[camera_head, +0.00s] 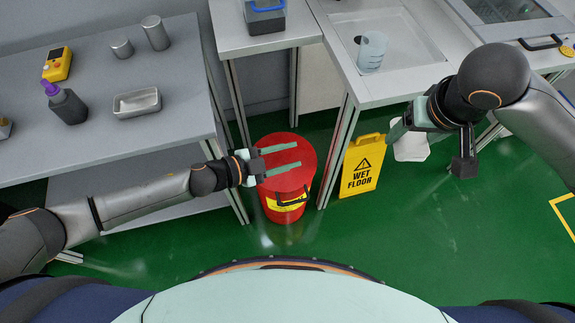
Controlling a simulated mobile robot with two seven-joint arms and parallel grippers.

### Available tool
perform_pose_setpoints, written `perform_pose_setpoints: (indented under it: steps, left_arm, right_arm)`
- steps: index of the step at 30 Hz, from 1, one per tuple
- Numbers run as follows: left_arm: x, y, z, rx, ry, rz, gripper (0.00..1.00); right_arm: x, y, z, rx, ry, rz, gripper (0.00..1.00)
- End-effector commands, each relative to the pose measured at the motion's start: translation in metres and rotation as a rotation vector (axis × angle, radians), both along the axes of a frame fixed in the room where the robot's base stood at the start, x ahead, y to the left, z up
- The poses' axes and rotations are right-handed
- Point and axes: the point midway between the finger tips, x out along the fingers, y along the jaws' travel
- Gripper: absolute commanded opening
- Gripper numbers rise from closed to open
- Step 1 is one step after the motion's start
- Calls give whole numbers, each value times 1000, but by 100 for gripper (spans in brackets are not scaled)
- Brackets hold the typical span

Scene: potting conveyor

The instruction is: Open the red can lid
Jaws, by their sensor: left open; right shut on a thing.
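The red can (270,208) stands upright on the green floor between two tables. Its round red lid (301,181) looks closed. A black handle or pedal (292,198) and a yellow label are on the can's front. My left gripper (299,155) reaches in from the left over the lid. Its two pale green fingers are spread, with nothing between them, and hide part of the lid. I cannot tell whether they touch it. My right gripper (398,132) is to the right of the can, by the wet floor sign.
Table legs flank the can. The left table (170,70) holds a bottle, a tray and metal cylinders. A beaker (371,52) stands at the sink. Open floor lies in front.

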Motion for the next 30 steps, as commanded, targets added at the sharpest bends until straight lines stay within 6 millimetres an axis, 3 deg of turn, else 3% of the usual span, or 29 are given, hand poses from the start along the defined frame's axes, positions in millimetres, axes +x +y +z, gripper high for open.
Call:
perform_pose_setpoints:
  steps: [3, 10, 30]
  left_arm:
    - [-22, -1, 10, -1, 2, 0, 45]
    - [-48, -2, 21, 0, 1, 0, 45]
    - [-54, -3, 24, 0, -1, 0, 45]
  right_arm:
    - [0, 0, 6, 0, 0, 0, 19]
    - [0, 0, 9, 0, 0, 0, 19]
    - [0, 0, 9, 0, 0, 0, 19]
